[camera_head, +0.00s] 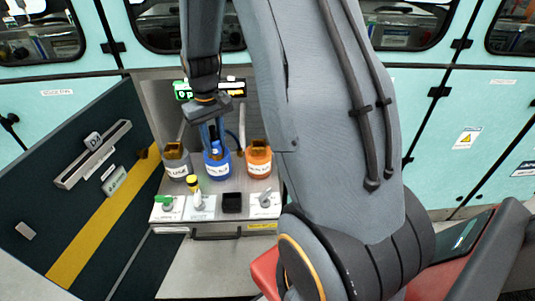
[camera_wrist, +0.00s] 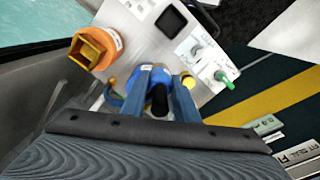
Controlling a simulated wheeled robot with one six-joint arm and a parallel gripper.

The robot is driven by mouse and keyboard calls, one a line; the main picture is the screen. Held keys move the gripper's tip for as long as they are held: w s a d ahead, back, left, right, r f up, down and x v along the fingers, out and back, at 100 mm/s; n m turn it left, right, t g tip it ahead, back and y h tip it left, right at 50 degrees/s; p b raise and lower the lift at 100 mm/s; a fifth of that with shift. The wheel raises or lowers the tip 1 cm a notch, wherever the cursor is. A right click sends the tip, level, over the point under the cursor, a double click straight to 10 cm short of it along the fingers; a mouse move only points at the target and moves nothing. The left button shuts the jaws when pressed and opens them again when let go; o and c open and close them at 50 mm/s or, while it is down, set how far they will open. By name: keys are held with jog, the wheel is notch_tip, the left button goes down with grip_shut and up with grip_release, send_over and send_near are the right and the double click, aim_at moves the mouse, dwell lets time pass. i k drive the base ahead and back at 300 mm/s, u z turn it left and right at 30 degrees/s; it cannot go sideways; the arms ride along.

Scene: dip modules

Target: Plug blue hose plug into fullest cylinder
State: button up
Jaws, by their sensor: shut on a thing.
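My gripper (camera_head: 213,135) points down over the blue cylinder (camera_head: 217,170), the middle one of three. In the wrist view my blue fingers (camera_wrist: 160,103) are shut on a dark-tipped blue hose plug (camera_wrist: 159,98), right above or in the cylinder's top. I cannot tell whether the plug is seated, since the fingers hide the contact. A grey cylinder (camera_head: 177,162) stands to the left and an orange cylinder (camera_head: 258,163) to the right; the orange one also shows in the wrist view (camera_wrist: 112,42). Their labels are too small to read, and fill levels cannot be told.
A yellow-topped piece (camera_head: 193,185) stands in front of the blue cylinder. Along the shelf's front are a green-handled valve (camera_head: 168,206), a grey-handled valve (camera_head: 198,202), a black square block (camera_head: 232,203) and another valve (camera_head: 265,198). A dark panel with a yellow stripe (camera_head: 105,215) stands left.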

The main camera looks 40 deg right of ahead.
aim_at(259, 155)
jog(key=z, duration=2.45)
jog(key=k, duration=0.55)
jog(key=u, duration=1.35)
jog(key=i, duration=0.5)
jog(key=z, duration=0.05)
